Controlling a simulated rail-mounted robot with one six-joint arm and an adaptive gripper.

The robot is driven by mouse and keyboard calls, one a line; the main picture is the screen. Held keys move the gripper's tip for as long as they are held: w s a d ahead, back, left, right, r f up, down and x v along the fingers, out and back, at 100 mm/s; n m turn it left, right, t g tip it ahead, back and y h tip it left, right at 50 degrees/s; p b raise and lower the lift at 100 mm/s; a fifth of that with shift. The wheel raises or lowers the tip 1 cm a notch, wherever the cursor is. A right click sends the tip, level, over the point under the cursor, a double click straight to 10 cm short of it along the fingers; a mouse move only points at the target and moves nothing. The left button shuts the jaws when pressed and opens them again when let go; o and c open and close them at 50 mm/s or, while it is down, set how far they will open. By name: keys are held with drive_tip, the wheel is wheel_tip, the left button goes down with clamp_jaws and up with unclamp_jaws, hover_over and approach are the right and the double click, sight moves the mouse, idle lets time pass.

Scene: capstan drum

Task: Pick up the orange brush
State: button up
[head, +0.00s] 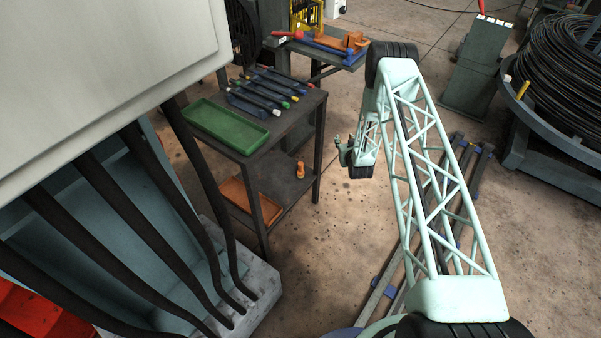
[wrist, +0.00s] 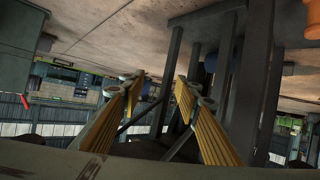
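I cannot tell for sure which thing is the orange brush. A small upright orange thing (head: 300,170) stands on the lower shelf of the dark table in the head view. Another orange thing (head: 355,41) lies on the small stand at the back. An orange thing (wrist: 312,25) is cut off at the upper right of the wrist view; I cannot tell which it is. My gripper (head: 345,151) is in the air right of the dark table. The wrist view shows its two yellow fingers (wrist: 160,90) spread apart with nothing between them.
The dark table (head: 295,133) holds a green tray (head: 226,125) and several tools with coloured ends (head: 263,92). An orange tray (head: 250,200) is on its lower shelf. A wire coil (head: 560,65) stands at right. Bare floor (head: 320,260) lies between table and arm.

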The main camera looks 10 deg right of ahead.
wheel_tip(320, 180, down, 5)
drive_tip(key=s, duration=0.2)
drive_tip(key=n+t+y+b, duration=0.1)
drive_tip(key=n+t+y, duration=0.1)
drive_tip(key=t+y, duration=0.25)
approach(302, 166)
drive_tip(key=s, duration=0.2)
drive_tip(key=shift+s+f+h, duration=0.15)
drive_tip(key=shift+s+h, duration=0.1)
drive_tip(key=shift+h, duration=0.1)
drive_tip(key=shift+w, duration=0.1)
drive_tip(key=shift+w+a+b, duration=0.2)
drive_tip(key=shift+w+b, duration=0.4)
drive_tip(key=shift+w, duration=1.5)
drive_tip(key=shift+w+a+b, duration=0.2)
drive_tip(key=shift+w+b, duration=0.4)
drive_tip(key=shift+w, duration=1.5)
